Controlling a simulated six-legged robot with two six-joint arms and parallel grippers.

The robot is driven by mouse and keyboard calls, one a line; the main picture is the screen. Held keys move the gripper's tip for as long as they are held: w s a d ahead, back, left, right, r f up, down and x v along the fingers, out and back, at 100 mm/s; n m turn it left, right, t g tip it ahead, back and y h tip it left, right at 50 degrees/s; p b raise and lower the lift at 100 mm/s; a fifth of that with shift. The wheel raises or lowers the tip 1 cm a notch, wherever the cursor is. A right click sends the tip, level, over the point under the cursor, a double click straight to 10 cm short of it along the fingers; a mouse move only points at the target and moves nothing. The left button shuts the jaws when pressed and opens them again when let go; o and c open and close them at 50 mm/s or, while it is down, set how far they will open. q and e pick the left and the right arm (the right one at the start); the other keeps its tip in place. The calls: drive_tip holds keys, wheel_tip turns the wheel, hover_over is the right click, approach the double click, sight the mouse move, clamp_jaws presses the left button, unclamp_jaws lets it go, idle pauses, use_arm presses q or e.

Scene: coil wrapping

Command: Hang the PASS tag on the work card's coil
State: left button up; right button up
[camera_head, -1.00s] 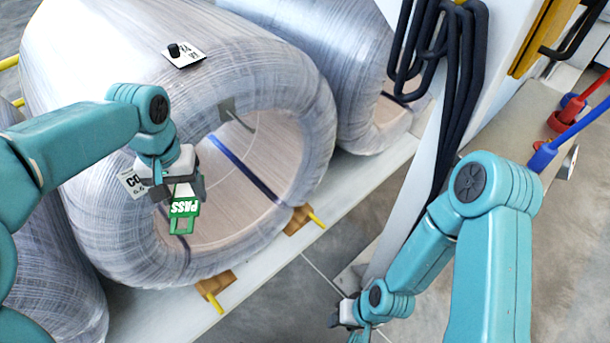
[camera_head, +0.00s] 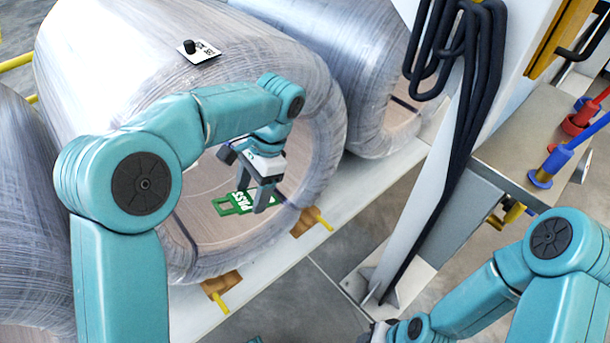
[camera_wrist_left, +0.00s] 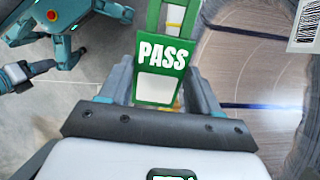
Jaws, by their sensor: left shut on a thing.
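The green PASS tag (camera_head: 232,205) with white letters is held between the fingers of my left gripper (camera_head: 262,196). In the head view it lies in front of the bore of the wrapped coil (camera_head: 110,60). The tag (camera_wrist_left: 162,70) also shows in the left wrist view, with its open green frame pointing away. A white card (camera_head: 199,53) with a black knob lies on top of this coil; its print is too small to read. My left arm covers part of the coil's face. My right gripper (camera_head: 376,332) is at the bottom edge, partly cut off.
A second wrapped coil (camera_head: 300,35) stands behind, another (camera_head: 25,220) at the left. A white post (camera_head: 425,190) with black hoses stands to the right, beside a bench with red and blue tools (camera_head: 555,160). Floor (camera_head: 310,300) is open in front of the rack.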

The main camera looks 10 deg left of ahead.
use_arm(q)
drive_tip(key=d+m+t+y, duration=0.1)
drive_tip(key=m+y, duration=0.1)
drive_tip(key=m, duration=0.1)
drive_tip(key=d+m+t+y, duration=0.1)
drive_tip(key=m+y, duration=0.1)
drive_tip(key=m, duration=0.1)
drive_tip(key=w+d+m+t+y+b, duration=0.1)
drive_tip(key=m+y, duration=0.2)
drive_tip(key=shift+w+t, duration=0.1)
drive_tip(key=shift+t, duration=0.2)
drive_tip(key=w+d+r+m+t+y+b, duration=0.1)
drive_tip(key=w+d+r+m+t+y, duration=0.15)
drive_tip(key=d+m+t, duration=0.65)
drive_tip(key=w+a+f+n+b, duration=0.1)
drive_tip(key=w+a+b, duration=0.1)
drive_tip(key=w+a, duration=0.4)
drive_tip(key=shift+a+t, duration=0.3)
drive_tip(key=shift+a, duration=1.6)
drive_tip(key=shift+f+h, duration=0.1)
drive_tip(key=shift+h, duration=0.15)
drive_tip(key=o, duration=1.2)
drive_tip(key=shift+s+d, duration=0.15)
